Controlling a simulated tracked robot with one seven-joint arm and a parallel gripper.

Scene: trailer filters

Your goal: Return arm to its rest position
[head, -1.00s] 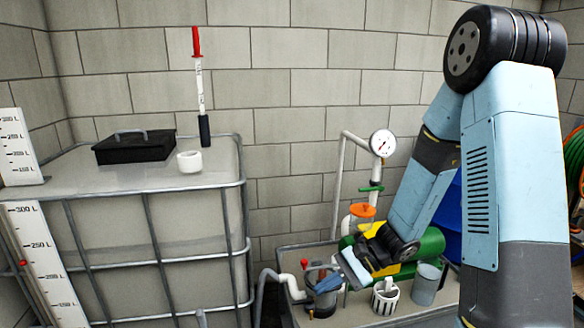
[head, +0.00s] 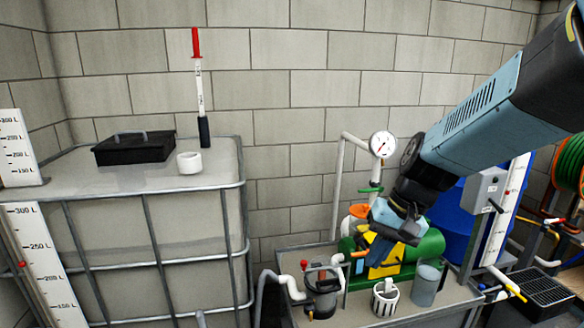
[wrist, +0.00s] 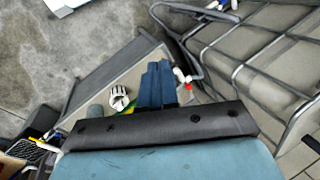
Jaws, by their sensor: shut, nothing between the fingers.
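My arm reaches in from the right in the head view, bent down over the pump bench. My gripper (head: 381,262) points down in front of the yellow and green pump (head: 428,246) and hides part of it. In the wrist view, the blue fingers of my gripper (wrist: 157,84) lie together with nothing between them. I cannot tell the gap between the fingers and the pump.
The bench (head: 437,308) holds a white slotted cup (head: 385,300), a grey beaker (head: 425,286) and a clear filter bowl (head: 323,294). A gauge (head: 382,144) stands on a pipe behind. A caged tank (head: 110,235) is at left, carrying a black toolbox (head: 134,148).

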